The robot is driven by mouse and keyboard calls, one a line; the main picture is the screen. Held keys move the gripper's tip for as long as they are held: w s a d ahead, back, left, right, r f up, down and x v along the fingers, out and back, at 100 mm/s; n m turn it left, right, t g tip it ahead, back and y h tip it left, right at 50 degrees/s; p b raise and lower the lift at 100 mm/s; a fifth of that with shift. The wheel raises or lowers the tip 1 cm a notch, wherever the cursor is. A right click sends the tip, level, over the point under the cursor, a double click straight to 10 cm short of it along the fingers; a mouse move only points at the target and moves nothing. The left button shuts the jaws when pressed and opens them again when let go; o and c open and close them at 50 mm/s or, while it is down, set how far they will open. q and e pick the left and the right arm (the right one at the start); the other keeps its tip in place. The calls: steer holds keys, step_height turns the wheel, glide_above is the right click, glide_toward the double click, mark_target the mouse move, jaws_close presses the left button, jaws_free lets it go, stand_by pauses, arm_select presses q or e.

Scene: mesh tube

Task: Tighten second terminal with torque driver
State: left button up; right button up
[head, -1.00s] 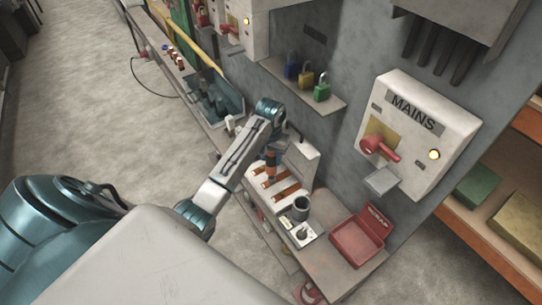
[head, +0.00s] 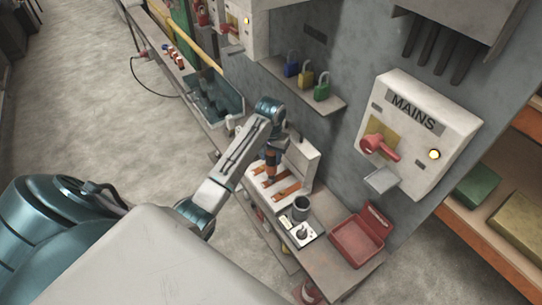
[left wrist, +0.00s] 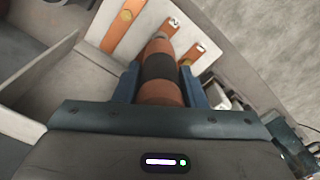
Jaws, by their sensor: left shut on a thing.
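My left gripper (head: 271,158) is over the white terminal block (head: 305,158) on the bench. In the left wrist view its two blue fingers are shut on the torque driver (left wrist: 158,72), an orange cylinder with a black band. The driver also shows in the head view (head: 271,168), pointing down at the block. The block carries several copper strips (head: 288,188). In the left wrist view one copper strip (left wrist: 122,28) lies left of the driver and a shorter one (left wrist: 195,52) lies right of it. My right gripper is not in view.
A dark cup (head: 301,207) and a white device with a dial (head: 302,232) stand in front of the block. A red scrap tray (head: 357,243) is at the right. Padlocks (head: 306,76) sit on a shelf, and the MAINS box (head: 405,135) is on the wall.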

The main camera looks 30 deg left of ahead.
arm_select(q)
steer(key=shift+r, duration=2.9)
